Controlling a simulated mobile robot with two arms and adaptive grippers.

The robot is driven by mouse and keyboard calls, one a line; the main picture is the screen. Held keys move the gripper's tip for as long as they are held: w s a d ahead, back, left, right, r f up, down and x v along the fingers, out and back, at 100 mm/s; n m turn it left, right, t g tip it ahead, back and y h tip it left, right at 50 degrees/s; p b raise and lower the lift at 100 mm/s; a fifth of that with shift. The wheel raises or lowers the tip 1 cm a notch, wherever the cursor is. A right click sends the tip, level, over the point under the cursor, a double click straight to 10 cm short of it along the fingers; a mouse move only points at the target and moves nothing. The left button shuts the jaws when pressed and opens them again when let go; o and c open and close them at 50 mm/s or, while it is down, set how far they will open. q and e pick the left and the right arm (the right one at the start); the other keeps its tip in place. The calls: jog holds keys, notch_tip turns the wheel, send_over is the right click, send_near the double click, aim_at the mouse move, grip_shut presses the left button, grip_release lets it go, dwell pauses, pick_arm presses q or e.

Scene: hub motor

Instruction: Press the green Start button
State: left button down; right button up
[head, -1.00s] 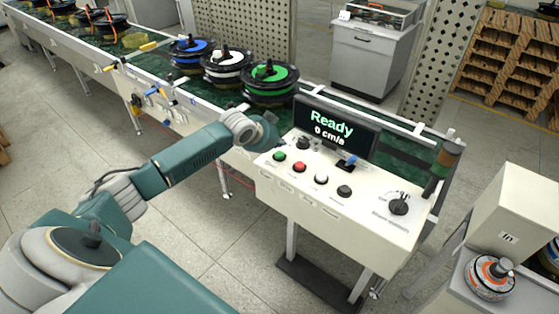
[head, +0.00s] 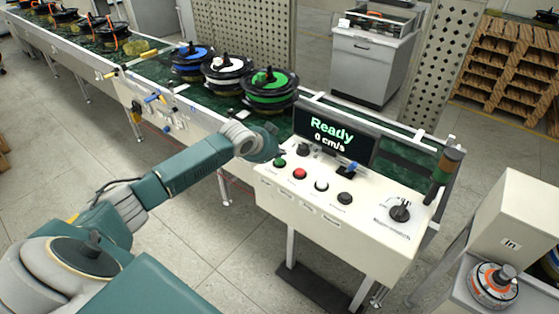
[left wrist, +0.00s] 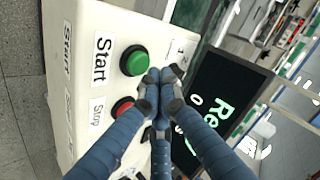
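The green Start button (head: 279,162) sits at the left end of the white control panel (head: 372,228) in the head view. It also shows in the left wrist view (left wrist: 134,61), beside the "Start" label. My left gripper (head: 277,147) is just behind the button in the head view, partly hidden by its own wrist. In the left wrist view its blue fingers (left wrist: 161,77) are drawn together and empty, with the tips just right of the green button. I cannot tell whether they touch it. The display (head: 331,131) reads "Ready" and "0 cm/s". My right gripper is not in view.
A red button (head: 299,174), a white button (head: 321,186) and a black button (head: 345,198) line the panel's front. A black knob (head: 400,210) is at its right. The conveyor (head: 150,72) behind carries several spools.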

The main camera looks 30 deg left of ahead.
aim_at(279, 162)
pick_arm(q)
jog(key=shift+f, duration=0.1)
dwell(0.6)
jog(key=shift+f, duration=0.3)
jog(key=shift+s+f+b, duration=0.1)
jog(key=shift+f+b, duration=0.2)
jog(key=shift+f, duration=0.35)
dwell(0.8)
jog(key=shift+r, duration=0.1)
jog(key=shift+r+p, duration=0.9)
jog(key=shift+p, duration=0.1)
notch_tip(279, 162, up, 5)
jog(key=p, duration=0.5)
jog(key=shift+r, duration=0.15)
